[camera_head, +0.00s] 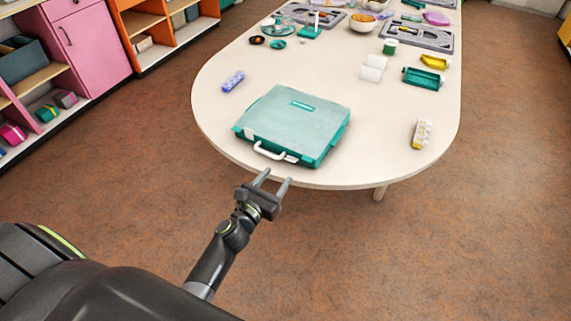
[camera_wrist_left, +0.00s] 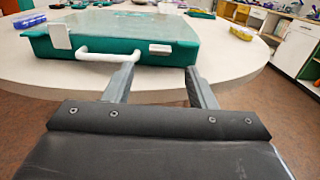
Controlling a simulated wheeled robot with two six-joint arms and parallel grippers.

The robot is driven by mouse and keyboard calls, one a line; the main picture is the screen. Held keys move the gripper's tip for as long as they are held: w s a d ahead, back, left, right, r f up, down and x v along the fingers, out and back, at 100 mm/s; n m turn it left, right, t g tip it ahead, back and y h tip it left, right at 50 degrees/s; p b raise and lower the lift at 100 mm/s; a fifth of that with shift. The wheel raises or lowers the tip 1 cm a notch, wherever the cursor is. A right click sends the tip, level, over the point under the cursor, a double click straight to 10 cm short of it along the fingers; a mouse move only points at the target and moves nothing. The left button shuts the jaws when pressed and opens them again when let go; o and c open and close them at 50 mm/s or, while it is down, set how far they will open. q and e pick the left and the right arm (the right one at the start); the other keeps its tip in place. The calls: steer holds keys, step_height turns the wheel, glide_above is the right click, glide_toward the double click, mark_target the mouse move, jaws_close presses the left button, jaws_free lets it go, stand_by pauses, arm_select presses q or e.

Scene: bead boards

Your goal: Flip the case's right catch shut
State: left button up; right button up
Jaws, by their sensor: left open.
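A teal case (camera_head: 297,120) with a pale lid lies closed near the front edge of the table. Its white handle (camera_head: 268,152) faces my left gripper. The right catch (camera_head: 291,159) is a small white tab right of the handle; in the left wrist view the right catch (camera_wrist_left: 160,49) looks thin and seems to stick outward. The left catch (camera_wrist_left: 60,36) shows as a taller white plate against the case's front. My left gripper (camera_head: 274,180) is open and empty, just short of the case's front; its fingers (camera_wrist_left: 158,75) point toward the right catch, apart from it. My right gripper is not in view.
The pale table (camera_head: 390,165) is clear around the case's right side. A purple-blue item (camera_head: 233,81) lies behind left, a yellow-white block (camera_head: 422,134) to the right. A teal tray (camera_head: 423,78), a bowl (camera_head: 363,22) and grey trays stand farther back.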

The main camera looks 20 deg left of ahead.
mark_target(289, 160)
arm_select(q)
steer(key=w, duration=0.6)
steer(key=shift+d, duration=0.35)
steer(key=c, duration=1)
steer(key=r+g+p, duration=0.1)
steer(key=p, duration=0.3)
steer(key=shift+w+p, duration=0.1)
steer(key=shift+p, duration=0.6)
steer(key=shift+f, duration=0.15)
